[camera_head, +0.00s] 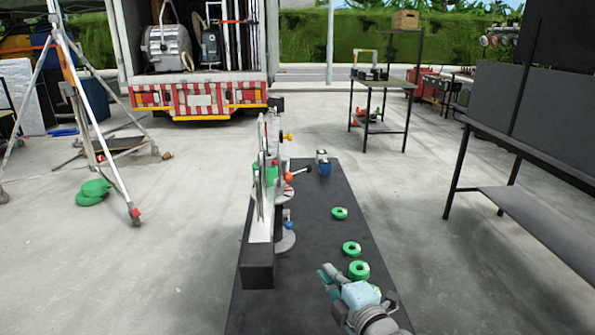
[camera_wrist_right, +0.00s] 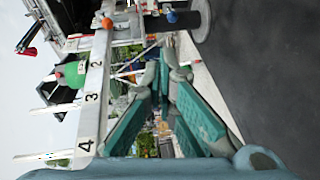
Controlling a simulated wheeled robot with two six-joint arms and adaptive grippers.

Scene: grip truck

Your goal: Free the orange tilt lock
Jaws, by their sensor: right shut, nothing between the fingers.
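In the right wrist view, which is turned sideways, an orange knob (camera_wrist_right: 107,23) shows at upper left, beside a numbered white rail (camera_wrist_right: 92,95). My right gripper (camera_head: 327,273) is at the near end of the table, well short of the knob and to its right. Its teal-padded fingers (camera_wrist_right: 167,58) are shut with nothing between them. My left gripper is not in view.
Green rings (camera_head: 340,213) lie along the right side of the black table (camera_head: 318,237). A blue knob (camera_head: 289,223) is below the orange one, with a yellow knob (camera_head: 287,137) above. A blue item (camera_head: 324,168) stands at the table's far end.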

